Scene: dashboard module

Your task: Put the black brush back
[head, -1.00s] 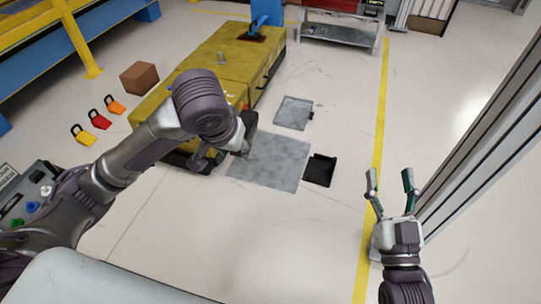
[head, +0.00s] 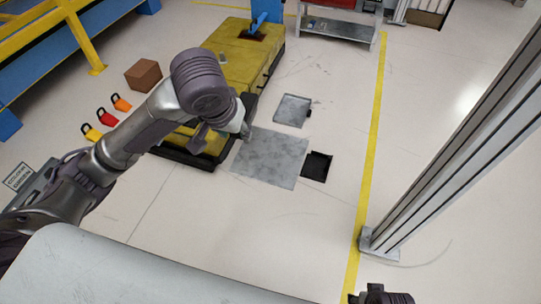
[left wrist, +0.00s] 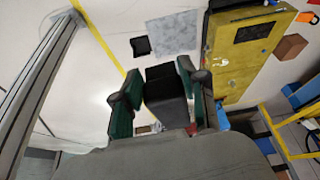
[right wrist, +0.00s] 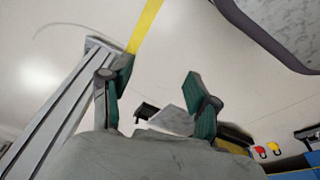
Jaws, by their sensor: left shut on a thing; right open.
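My left gripper (head: 240,128) is shut on a black block-like thing, which I take to be the black brush (left wrist: 166,95). In the left wrist view the brush sits between the two green-padded fingers, with floor beyond it. In the head view my own wrist hides most of the grip, beside the front end of the yellow machine (head: 237,60). My right gripper (right wrist: 158,90) is open and empty; the left wrist view does not show it, and only its wrist shows at the bottom edge of the head view.
A grey floor plate (head: 270,157), a smaller grey plate (head: 292,110) and a black square tray (head: 317,166) lie by the machine. A metal post (head: 450,150) stands at right beside a yellow line. A brown box (head: 143,74) and coloured padlocks are at left. The front floor is clear.

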